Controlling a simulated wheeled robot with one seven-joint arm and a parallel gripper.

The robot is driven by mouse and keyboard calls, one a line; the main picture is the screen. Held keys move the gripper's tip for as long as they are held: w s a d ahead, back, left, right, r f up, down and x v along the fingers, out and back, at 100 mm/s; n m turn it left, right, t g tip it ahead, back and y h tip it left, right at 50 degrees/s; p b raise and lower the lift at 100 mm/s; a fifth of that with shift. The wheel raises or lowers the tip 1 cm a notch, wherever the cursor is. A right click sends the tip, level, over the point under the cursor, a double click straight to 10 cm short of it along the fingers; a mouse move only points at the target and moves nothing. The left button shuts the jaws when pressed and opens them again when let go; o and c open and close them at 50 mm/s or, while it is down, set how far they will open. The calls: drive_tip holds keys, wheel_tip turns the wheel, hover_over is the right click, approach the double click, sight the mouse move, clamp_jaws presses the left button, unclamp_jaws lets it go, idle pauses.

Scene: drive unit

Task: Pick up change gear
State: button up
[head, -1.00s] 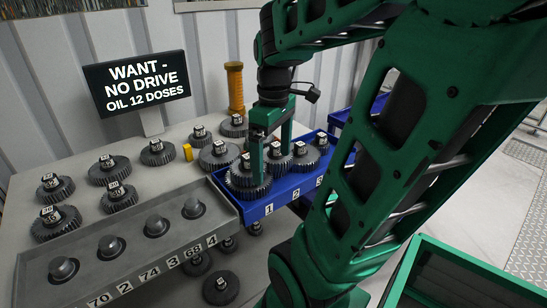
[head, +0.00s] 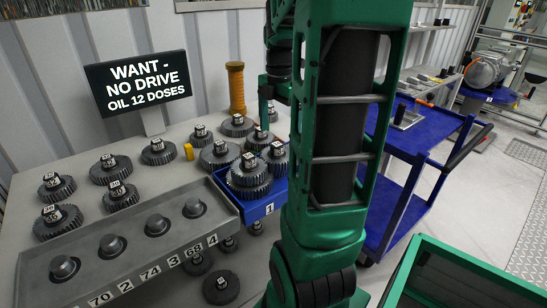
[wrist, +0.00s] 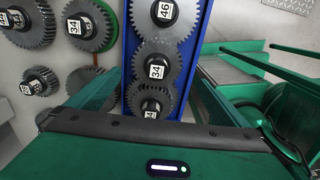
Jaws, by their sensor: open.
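Several dark toothed change gears with white number tags stand on the grey bench and in a blue tray (head: 258,211). In the head view, a stacked pair of gears (head: 249,180) sits at tray place 1, with another gear (head: 277,158) behind it. In the wrist view, gears tagged 46 (wrist: 165,38), 34 (wrist: 157,72) and 24 (wrist: 152,104) line up in the tray. My gripper (wrist: 152,88) is open and empty, its green fingers to either side of the tray row. In the head view my arm hides most of it and part of the tray.
A grey rack (head: 130,268) with several numbered pegs edges the bench front. A sign (head: 138,82) and an orange cylinder (head: 236,88) stand behind the gears. A blue cart (head: 425,130) stands to the right. A green-rimmed box (head: 470,270) is at lower right.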

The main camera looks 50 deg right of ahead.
sight(276, 144)
drive_tip(key=shift+w+d+f, duration=0.1)
drive_tip(key=shift+w+f, duration=0.1)
drive_tip(key=shift+f, duration=1.65)
drive_tip(key=shift+w+f, duration=0.15)
drive_tip(key=shift+f, duration=1.7)
drive_tip(key=c, duration=1.7)
